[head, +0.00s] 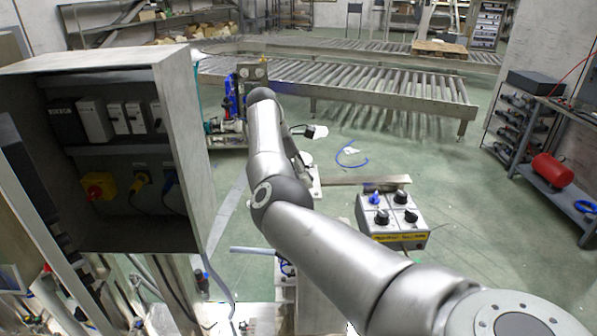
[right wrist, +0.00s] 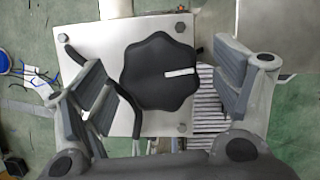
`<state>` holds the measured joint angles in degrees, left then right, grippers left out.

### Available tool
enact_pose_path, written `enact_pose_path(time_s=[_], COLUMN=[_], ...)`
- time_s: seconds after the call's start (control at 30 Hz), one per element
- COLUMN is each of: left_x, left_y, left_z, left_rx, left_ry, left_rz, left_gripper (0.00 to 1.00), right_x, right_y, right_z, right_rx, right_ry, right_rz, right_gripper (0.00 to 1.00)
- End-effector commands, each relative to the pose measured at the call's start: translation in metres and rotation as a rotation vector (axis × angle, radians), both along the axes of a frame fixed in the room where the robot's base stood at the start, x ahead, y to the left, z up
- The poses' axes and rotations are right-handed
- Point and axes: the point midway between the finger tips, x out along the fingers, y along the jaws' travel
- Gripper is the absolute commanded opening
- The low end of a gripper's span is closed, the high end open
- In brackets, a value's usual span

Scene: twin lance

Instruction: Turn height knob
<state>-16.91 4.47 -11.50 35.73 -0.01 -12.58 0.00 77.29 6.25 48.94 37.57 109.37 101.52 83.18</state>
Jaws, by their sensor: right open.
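In the right wrist view, a black lobed knob (right wrist: 143,88) with a white line pointing right sits on a pale plate (right wrist: 120,32) with bolts at its corners. A curved black bar (right wrist: 78,58) passes by the left finger. In the head view my right arm reaches from the bottom right to the machine at the back; its gripper and the knob cannot be made out there. My left gripper is not in view.
An open electrical cabinet (head: 186,120) stands close at the left. A grey control box (head: 378,228) with several small knobs is right of my arm. A roller conveyor (head: 400,92) runs behind, and a shelf with a red tank (head: 553,169) is at the right.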

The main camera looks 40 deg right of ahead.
Motion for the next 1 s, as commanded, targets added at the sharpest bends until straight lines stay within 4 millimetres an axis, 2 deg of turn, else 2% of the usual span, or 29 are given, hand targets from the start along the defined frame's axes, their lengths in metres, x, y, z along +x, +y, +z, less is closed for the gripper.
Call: enact_pose_path(time_s=[0.03,0.1,0.27,0.6,0.83,1.0], left_x=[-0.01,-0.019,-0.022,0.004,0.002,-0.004], left_y=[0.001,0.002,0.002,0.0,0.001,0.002], left_z=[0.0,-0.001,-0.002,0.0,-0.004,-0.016], left_rx=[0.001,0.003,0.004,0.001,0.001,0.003], left_ry=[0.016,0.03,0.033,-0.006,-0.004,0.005], left_rz=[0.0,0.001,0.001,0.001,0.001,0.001], left_gripper=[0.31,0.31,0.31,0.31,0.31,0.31], right_x=[0.0,0.0,0.0,0.0,0.0,0.0], right_y=[0.0,-0.001,0.0,0.0,0.0,0.001], right_z=[-0.001,-0.001,-0.001,-0.001,-0.002,-0.005], right_rx=[0.0,0.0,0.0,0.0,0.0,0.0], right_ry=[0.0,0.0,0.0,0.0,0.0,-0.002], right_rz=[0.0,0.0,0.0,0.0,0.018,0.079], right_gripper=[0.84,0.84,0.83,0.39,0.39,0.39])
